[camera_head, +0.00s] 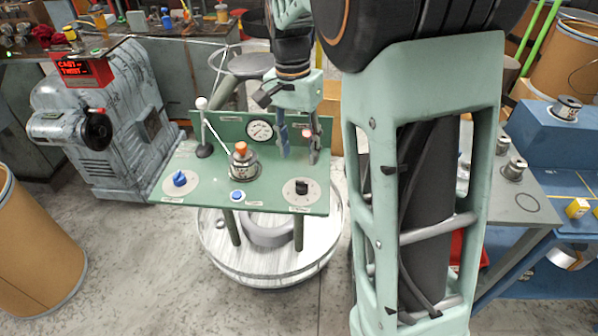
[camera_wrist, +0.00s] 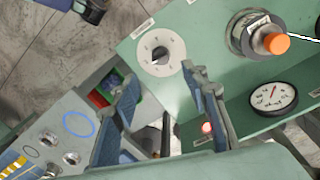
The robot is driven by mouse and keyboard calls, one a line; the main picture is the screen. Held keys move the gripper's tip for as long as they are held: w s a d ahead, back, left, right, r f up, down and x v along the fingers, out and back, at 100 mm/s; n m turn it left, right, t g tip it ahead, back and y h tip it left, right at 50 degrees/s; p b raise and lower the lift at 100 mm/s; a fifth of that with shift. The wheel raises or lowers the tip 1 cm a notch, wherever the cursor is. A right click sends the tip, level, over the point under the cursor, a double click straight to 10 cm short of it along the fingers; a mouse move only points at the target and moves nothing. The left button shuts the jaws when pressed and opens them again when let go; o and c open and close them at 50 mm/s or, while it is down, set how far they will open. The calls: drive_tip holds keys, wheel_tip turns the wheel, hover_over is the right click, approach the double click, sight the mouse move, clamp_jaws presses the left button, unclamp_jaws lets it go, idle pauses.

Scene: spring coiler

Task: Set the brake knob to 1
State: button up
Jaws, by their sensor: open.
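A green control panel (camera_head: 215,190) carries two round white dials. The right dial (camera_head: 301,192) has a black knob (camera_head: 302,187); in the wrist view that knob (camera_wrist: 160,53) sits at the middle of its dial (camera_wrist: 148,65). The left dial has a blue knob (camera_head: 180,178). The labels are too small to read, so I cannot tell which is the brake knob or its setting. My gripper (camera_head: 299,153) is open and empty, fingers pointing down above the panel's right part, behind the black knob. In the wrist view its fingertips (camera_wrist: 160,77) lie apart, just below the knob.
An orange-topped round fitting (camera_head: 242,163), a blue button (camera_head: 237,195) and a white-balled lever (camera_head: 203,120) stand on the panel. A gauge (camera_head: 260,132) and a reddish lamp (camera_wrist: 207,127) are on its upright back. A blue bench (camera_head: 560,145) stands right.

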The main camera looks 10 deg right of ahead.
sight(301, 183)
drive_tip(key=f, duration=0.3)
drive_tip(key=f+b, duration=0.1)
drive_tip(key=f, duration=0.6)
drive_tip(key=shift+s+d+f, duration=0.15)
drive_tip(key=shift+d, duration=0.1)
drive_tip(key=shift+c, duration=0.2)
clamp_jaws()
drive_tip(key=n, duration=0.4)
drive_tip(key=shift+n, duration=0.3)
drive_tip(key=shift+n+t+p, duration=0.3)
drive_tip(key=shift+n+t, duration=0.1)
drive_tip(key=shift+n, duration=2.2)
